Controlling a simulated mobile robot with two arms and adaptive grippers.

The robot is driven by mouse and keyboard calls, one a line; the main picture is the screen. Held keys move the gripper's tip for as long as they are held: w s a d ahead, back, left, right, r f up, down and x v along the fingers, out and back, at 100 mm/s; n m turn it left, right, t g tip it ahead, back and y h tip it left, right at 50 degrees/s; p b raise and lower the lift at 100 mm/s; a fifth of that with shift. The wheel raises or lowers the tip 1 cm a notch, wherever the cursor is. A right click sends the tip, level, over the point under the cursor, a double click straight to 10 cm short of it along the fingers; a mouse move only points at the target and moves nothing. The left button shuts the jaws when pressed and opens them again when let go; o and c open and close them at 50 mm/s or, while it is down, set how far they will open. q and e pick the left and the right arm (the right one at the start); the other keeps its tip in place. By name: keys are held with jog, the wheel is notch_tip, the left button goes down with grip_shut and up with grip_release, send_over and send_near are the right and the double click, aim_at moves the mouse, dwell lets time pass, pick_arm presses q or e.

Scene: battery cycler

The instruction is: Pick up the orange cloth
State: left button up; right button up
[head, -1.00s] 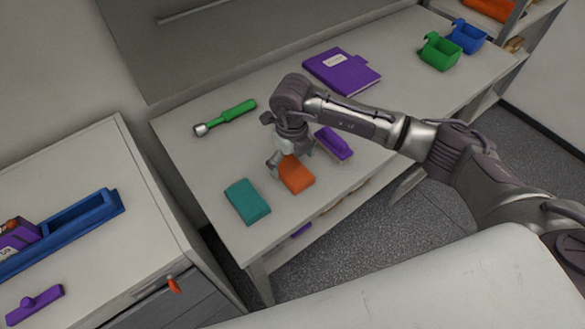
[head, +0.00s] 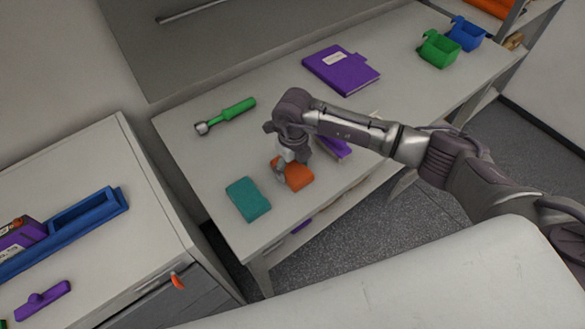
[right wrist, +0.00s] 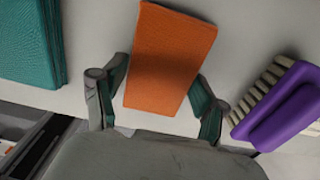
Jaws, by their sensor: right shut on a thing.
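The orange cloth (head: 299,178) is a folded, thick rectangle near the front edge of the table, right of a teal cloth (head: 248,199). My right gripper (head: 287,167) points down over it, with its fingers on either side. In the right wrist view the orange cloth (right wrist: 170,58) lies between the two fingers of the right gripper (right wrist: 158,98), which is shut on it. I cannot tell whether the cloth is clear of the tabletop. My left gripper is not in view.
A purple brush (right wrist: 285,110) lies close on the right of the cloth. A green-handled tool (head: 232,111) and a purple binder (head: 342,71) lie farther back. Green (head: 440,50) and blue (head: 467,34) bins stand at the far right. A cabinet (head: 130,215) is at left.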

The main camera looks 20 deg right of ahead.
aim_at(296, 170)
jog(key=shift+r, duration=0.15)
jog(key=shift+r, duration=0.25)
jog(key=r, duration=0.1)
jog(key=r+b, duration=0.2)
jog(key=shift+s+d+r, duration=0.3)
jog(key=shift+s, duration=0.1)
jog(key=s+d+r+b, duration=0.3)
jog(key=s+d+r, duration=0.2)
jog(key=s, duration=0.4)
jog(key=shift+s+r+b, duration=0.25)
jog(key=shift+r+b, duration=0.05)
jog(key=shift+r, duration=0.55)
